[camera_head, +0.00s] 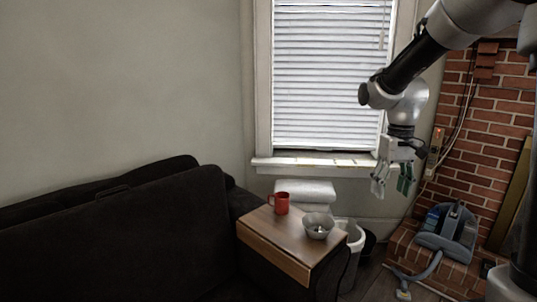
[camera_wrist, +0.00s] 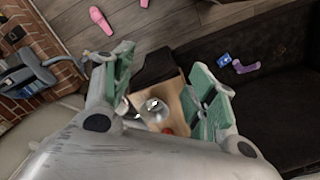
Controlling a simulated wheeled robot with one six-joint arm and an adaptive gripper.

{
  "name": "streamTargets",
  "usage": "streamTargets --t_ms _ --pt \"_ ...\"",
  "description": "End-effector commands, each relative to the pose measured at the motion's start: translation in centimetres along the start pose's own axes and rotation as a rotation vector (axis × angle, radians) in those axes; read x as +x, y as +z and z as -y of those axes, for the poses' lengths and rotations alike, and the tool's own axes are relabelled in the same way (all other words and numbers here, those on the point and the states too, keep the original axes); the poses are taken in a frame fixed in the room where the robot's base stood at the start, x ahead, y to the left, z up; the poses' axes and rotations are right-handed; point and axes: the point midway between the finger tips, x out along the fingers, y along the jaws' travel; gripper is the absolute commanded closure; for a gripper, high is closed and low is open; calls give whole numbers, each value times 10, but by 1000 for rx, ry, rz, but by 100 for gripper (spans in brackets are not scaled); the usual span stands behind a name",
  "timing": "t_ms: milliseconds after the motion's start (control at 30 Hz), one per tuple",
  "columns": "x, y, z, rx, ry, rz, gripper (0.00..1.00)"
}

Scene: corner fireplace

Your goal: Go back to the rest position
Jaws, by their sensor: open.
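My gripper (camera_head: 392,180) hangs from my arm at the right of the head view, fingers pointing down, open and empty. It is above and to the right of the small wooden table (camera_head: 272,253), apart from it. In the wrist view my gripper (camera_wrist: 163,95) shows its two green-padded fingers spread wide. Between them, farther off, lie the table (camera_wrist: 188,117), a grey bowl (camera_wrist: 152,108) and part of a red mug (camera_wrist: 168,131). In the head view the red mug (camera_head: 279,203) and the grey bowl (camera_head: 318,227) stand upright on the table. Something small lies in the bowl.
A dark sofa (camera_head: 125,235) fills the left. A blue-grey vacuum cleaner (camera_head: 447,235) sits by the brick fireplace (camera_head: 490,130). Pink slippers (camera_wrist: 101,20) lie on the floor; a purple item (camera_wrist: 245,67) is on the sofa.

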Motion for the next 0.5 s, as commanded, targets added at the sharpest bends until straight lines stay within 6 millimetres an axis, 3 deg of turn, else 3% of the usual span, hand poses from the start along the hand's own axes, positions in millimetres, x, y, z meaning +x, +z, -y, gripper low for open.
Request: streamTargets --t_ms 100,300,500 --pt "-17 58 -6 13 -2 -47 43" --pt "-27 142 -13 38 -3 -138 43" --pt "-33 200 -17 67 1 -257 43"
